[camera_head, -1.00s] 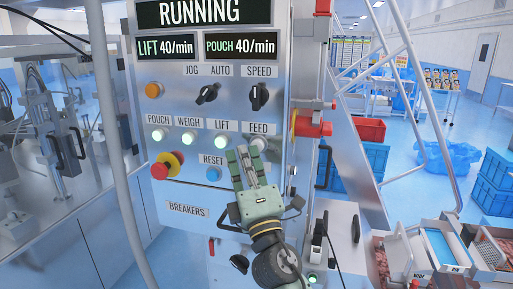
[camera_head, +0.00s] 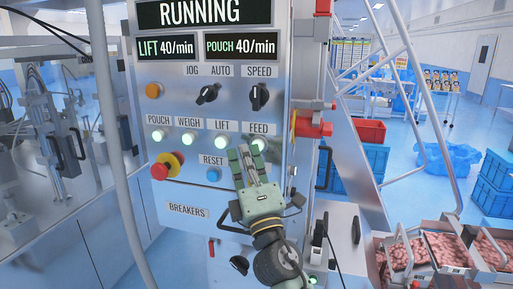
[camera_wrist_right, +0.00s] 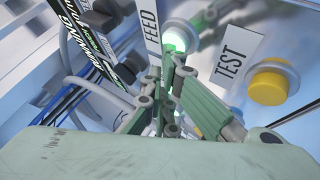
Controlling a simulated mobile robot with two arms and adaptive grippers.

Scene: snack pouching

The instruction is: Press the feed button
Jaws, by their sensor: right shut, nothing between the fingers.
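The feed button (camera_head: 259,142) is a lit green-white round button under the FEED label (camera_head: 259,128) on the steel control panel (camera_head: 150,200). My right gripper (camera_head: 246,155) is shut and empty, with its fingertips just below and left of the button in the head view. In the right wrist view the glowing button (camera_wrist_right: 178,38) is right at the fingertips of my right gripper (camera_wrist_right: 168,68). I cannot tell whether they touch. My left gripper is not in view.
Lit POUCH (camera_head: 158,135), WEIGH (camera_head: 188,138) and LIFT (camera_head: 221,142) buttons sit left of it. A blue RESET button (camera_head: 213,174) and a red emergency stop (camera_head: 160,171) are lower. A yellow TEST button (camera_wrist_right: 271,82) shows in the wrist view. The screen reads RUNNING.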

